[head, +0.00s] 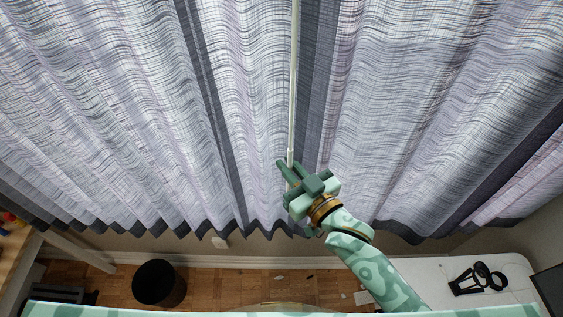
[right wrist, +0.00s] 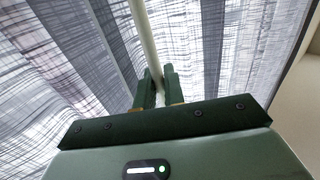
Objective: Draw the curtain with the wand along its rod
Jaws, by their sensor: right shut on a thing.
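The pale curtain (head: 130,110) with dark vertical bands hangs in folds across most of the head view. The thin white wand (head: 293,80) hangs down in front of it, near the middle. My right gripper (head: 287,170) is shut on the wand near its lower end. In the right wrist view the wand (right wrist: 145,40) runs down between the two dark green fingers (right wrist: 155,92), with the curtain (right wrist: 60,60) close behind. The rod is not in view, and my left gripper is not in view.
A black bin (head: 159,284) stands on the wooden floor (head: 222,287) at lower left, beside a wooden table (head: 15,250). A white desk surface (head: 430,275) at lower right holds a black object (head: 478,278). A wall (head: 535,235) stands at the right.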

